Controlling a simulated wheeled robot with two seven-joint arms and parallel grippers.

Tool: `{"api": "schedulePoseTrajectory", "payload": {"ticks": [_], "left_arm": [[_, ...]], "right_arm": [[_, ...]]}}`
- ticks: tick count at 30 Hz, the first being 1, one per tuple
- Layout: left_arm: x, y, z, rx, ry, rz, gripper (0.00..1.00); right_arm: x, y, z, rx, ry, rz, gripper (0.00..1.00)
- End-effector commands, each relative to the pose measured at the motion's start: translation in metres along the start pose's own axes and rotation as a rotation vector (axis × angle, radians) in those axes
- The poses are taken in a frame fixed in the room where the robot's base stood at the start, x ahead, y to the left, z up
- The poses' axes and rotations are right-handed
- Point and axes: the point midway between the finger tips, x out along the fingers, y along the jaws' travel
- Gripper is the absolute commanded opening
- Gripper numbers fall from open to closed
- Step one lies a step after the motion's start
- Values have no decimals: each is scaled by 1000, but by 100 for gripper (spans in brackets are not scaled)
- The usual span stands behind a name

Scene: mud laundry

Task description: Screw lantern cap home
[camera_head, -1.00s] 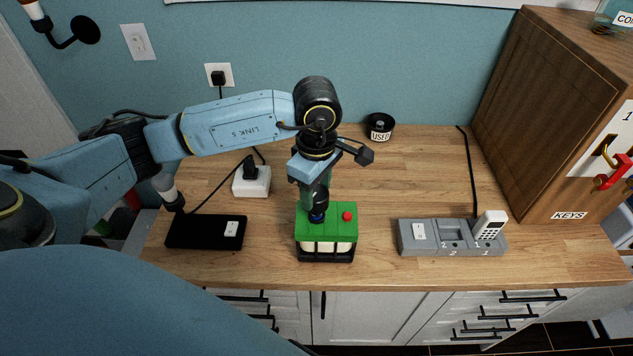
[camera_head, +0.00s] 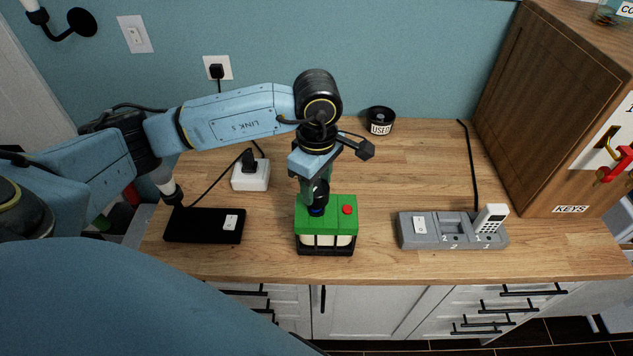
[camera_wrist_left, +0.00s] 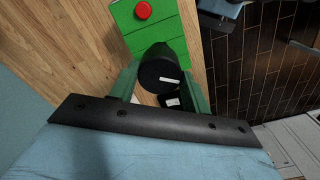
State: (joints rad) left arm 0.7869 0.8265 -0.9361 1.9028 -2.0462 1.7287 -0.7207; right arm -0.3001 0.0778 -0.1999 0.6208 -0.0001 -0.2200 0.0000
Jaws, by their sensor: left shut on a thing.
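The lantern (camera_head: 340,240) stands upright on the counter, with a green top, a red button (camera_head: 347,210), pale sides and a dark base. My left gripper (camera_head: 317,205) points down at the left part of the green top. It is shut on the black cap (camera_wrist_left: 161,70), which sits between its two green fingers in the left wrist view. The lantern's green top (camera_wrist_left: 155,28) also shows in the wrist view. My right gripper is not in view.
A black box (camera_head: 205,226) with a pale switch and a white plug block (camera_head: 250,175) are left of the lantern. A grey dock (camera_head: 430,232) with a white handset (camera_head: 490,220) is at right. A black "USED" bowl (camera_head: 380,121) and a wooden key cabinet (camera_head: 550,100) stand behind.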

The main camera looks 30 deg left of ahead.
Motion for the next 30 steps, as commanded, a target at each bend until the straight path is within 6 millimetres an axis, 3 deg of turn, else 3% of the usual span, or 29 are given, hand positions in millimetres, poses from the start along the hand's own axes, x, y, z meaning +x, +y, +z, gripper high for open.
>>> {"api": "schedulePoseTrajectory", "payload": {"ticks": [30], "left_arm": [[0,0,0,0,0,0,34]], "right_arm": [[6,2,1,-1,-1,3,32]]}}
